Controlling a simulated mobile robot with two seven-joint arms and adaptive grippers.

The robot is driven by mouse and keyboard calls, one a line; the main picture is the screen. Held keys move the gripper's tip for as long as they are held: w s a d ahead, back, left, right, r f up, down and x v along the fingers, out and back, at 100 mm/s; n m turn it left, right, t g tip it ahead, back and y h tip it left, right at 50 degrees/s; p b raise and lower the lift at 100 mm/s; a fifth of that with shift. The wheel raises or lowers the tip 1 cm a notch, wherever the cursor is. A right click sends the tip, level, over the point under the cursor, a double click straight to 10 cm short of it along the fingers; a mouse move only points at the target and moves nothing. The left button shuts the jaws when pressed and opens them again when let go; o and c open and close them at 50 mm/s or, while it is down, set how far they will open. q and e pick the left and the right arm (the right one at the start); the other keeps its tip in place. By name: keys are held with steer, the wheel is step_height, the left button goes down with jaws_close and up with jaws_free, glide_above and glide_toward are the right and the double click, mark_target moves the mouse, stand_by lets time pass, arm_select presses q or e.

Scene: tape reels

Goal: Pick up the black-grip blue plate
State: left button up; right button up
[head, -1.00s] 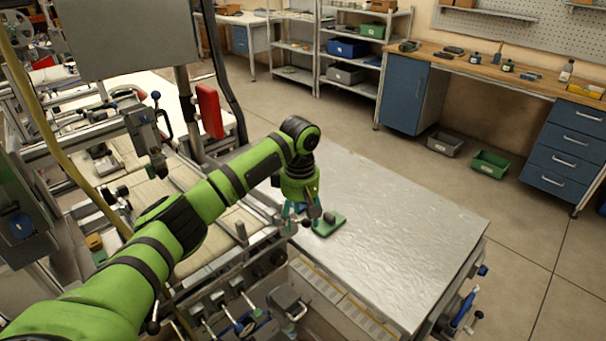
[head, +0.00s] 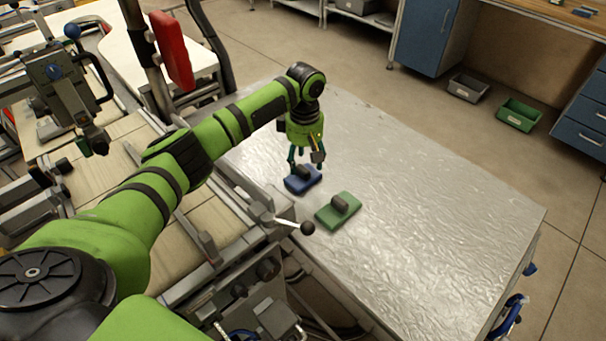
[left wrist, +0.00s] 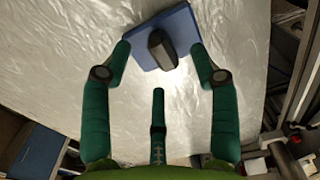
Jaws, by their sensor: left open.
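The blue plate (head: 303,180) with its black grip lies on the metal tabletop (head: 420,220), near the table's left edge. In the left wrist view the blue plate (left wrist: 178,27) is at the top, and its black grip (left wrist: 162,49) stands up from it. My left gripper (head: 307,162) is just above the blue plate, pointing down. In the left wrist view its green fingers (left wrist: 164,68) are spread open, with the grip between and slightly beyond the tips. Nothing is held. My right gripper is not in view.
A green plate (head: 338,210) with a dark grip lies close beside the blue one, nearer the viewer. A lever with a black knob (head: 306,228) juts toward the table's left edge. The rest of the tabletop is clear.

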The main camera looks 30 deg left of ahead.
mark_target(305, 167)
arm_select(q)
step_height(305, 167, down, 4)
steer(key=shift+w+r, duration=0.15)
steer(key=shift+r, duration=0.1)
steer(key=shift+f, duration=0.15)
steer(key=c, duration=1.2)
jaws_close()
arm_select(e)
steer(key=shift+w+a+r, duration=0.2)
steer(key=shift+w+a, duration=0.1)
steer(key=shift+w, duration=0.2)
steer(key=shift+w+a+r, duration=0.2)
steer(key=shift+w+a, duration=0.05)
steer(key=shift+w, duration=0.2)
